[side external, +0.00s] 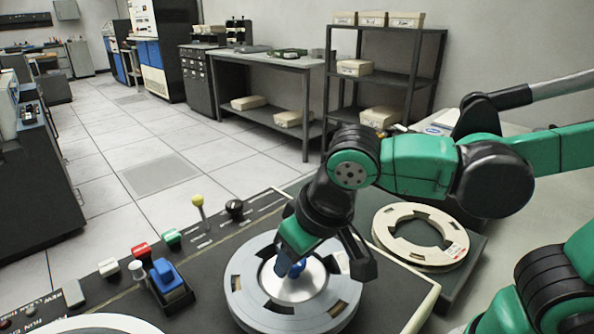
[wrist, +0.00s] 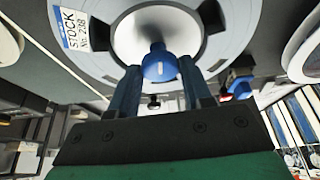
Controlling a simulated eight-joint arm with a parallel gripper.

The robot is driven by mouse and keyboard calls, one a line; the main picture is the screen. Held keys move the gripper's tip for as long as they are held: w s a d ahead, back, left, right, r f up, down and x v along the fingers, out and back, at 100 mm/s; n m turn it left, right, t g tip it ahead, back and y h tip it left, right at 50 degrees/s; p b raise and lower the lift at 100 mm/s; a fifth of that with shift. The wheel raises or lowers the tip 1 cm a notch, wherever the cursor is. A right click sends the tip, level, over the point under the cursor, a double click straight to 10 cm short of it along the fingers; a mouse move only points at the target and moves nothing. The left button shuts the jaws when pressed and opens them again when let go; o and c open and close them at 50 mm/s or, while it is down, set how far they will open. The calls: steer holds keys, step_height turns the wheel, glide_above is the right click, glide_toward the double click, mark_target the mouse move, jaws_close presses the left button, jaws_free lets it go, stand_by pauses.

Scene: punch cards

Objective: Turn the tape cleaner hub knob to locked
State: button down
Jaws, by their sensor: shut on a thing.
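The blue hub knob (side external: 296,270) sits at the centre of a grey tape reel on the console, on a pale metal hub (side external: 310,288). My gripper (side external: 298,262) reaches down onto the knob from above and is shut on it. In the wrist view the knob (wrist: 159,67) lies between my two finger tips (wrist: 163,75), with a light mark on its face. The reel (side external: 246,298) lies flat and also shows in the wrist view (wrist: 95,62) with a "STOCK NO. 238" label. My fingers partly hide the knob in the side view, and I cannot read any locked marking.
Left of the reel are a blue rocker switch (side external: 163,272), a red button (side external: 142,251), a green button (side external: 172,236), a yellow-tipped lever (side external: 198,203) and a black knob (side external: 235,208). A cream reel (side external: 460,258) lies to the right. Part of another reel (side external: 95,323) shows at lower left.

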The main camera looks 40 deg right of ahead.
steer(key=m+h, duration=0.1)
steer(key=m, duration=0.4)
steer(key=shift+a+h, duration=0.15)
steer(key=shift+h, duration=0.25)
steer(key=shift+m, duration=0.3)
steer(key=shift+c, duration=1.8)
jaws_free()
steer(key=shift+g, duration=0.3)
steer(key=shift+r, duration=0.1)
steer(key=shift+v, duration=2.7)
